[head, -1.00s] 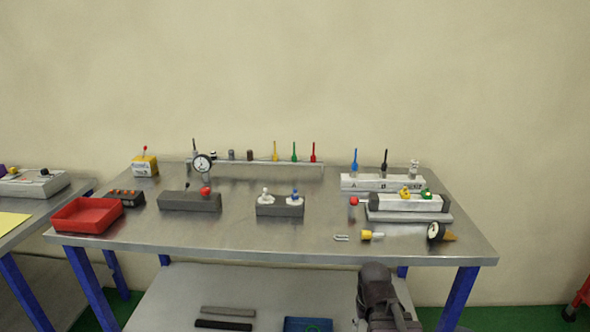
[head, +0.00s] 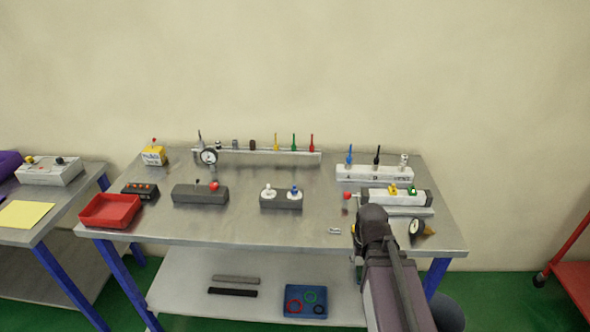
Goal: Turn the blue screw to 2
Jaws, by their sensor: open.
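The blue screw (head: 294,191) stands upright on a white dial on the right of a dark grey block (head: 281,204) in the middle of the table. A white screw (head: 268,191) stands beside it on the same block. The dial's markings are too small to read. My gripper (head: 372,214) is at the table's front edge, to the right of the block and apart from the blue screw. It is open, and nothing shows in it. Its fingers are seen from behind and partly hidden.
A grey block with a red knob (head: 214,185) stands to the left. A white cylinder with a red ball end (head: 394,197) and a gauge (head: 415,227) are on the right. Screwdrivers stand in racks behind. A red tray (head: 110,211) is at front left. The table before the block is clear.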

